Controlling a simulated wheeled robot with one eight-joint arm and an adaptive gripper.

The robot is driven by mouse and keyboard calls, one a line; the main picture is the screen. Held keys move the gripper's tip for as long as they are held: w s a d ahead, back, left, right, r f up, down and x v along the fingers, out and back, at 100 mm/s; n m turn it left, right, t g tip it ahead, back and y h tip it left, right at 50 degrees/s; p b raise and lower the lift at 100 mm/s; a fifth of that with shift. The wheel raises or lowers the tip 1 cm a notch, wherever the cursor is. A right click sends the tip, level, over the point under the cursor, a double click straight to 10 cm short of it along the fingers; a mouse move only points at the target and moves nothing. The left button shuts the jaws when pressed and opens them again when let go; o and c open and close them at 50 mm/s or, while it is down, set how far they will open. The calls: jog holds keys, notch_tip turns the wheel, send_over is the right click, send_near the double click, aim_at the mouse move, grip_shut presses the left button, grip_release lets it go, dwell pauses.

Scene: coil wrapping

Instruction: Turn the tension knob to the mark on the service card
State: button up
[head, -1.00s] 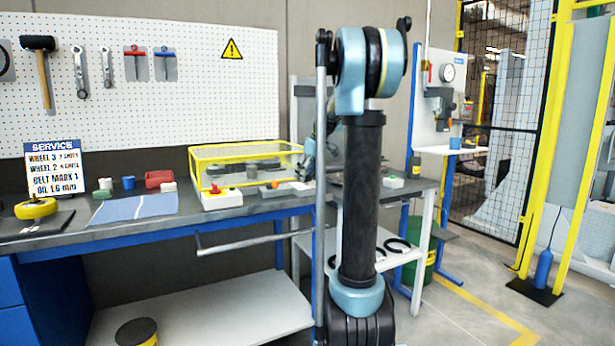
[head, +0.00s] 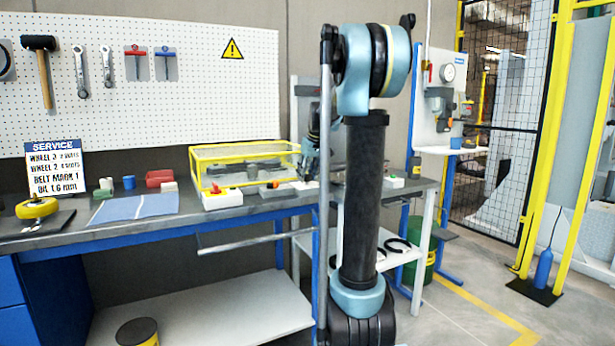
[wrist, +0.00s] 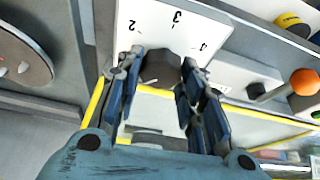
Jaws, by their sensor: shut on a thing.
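In the wrist view, a dark faceted knob (wrist: 160,68) sits on a white dial plate (wrist: 160,25) with the numbers 2, 3 and 4 showing. No number 1 shows there, and I cannot make out a pointer on the knob. My gripper (wrist: 162,66) has a blue finger on each side of the knob and is shut on it. In the head view my gripper is small and partly hidden beside my arm, at the bench's right part. The service card (head: 55,172) stands at the left of the bench and reads "BELT MARK 1".
A yellow-framed clear guard (head: 245,155) stands on the workbench (head: 150,232) just left of my gripper. The wrist view also shows an orange ball-shaped knob (wrist: 305,82). A blue cloth (head: 135,208), small blocks and a yellow wheel (head: 37,208) lie further left.

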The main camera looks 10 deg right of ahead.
jog(key=shift+m+h, duration=0.6)
jog(key=shift+m, duration=1)
jog(key=o, duration=1)
jog(key=shift+o, duration=0.2)
jog(key=shift+a, duration=0.1)
jog(key=v, duration=1.2)
jog(key=shift+s+f, duration=0.1)
jog(key=shift+f, duration=0.05)
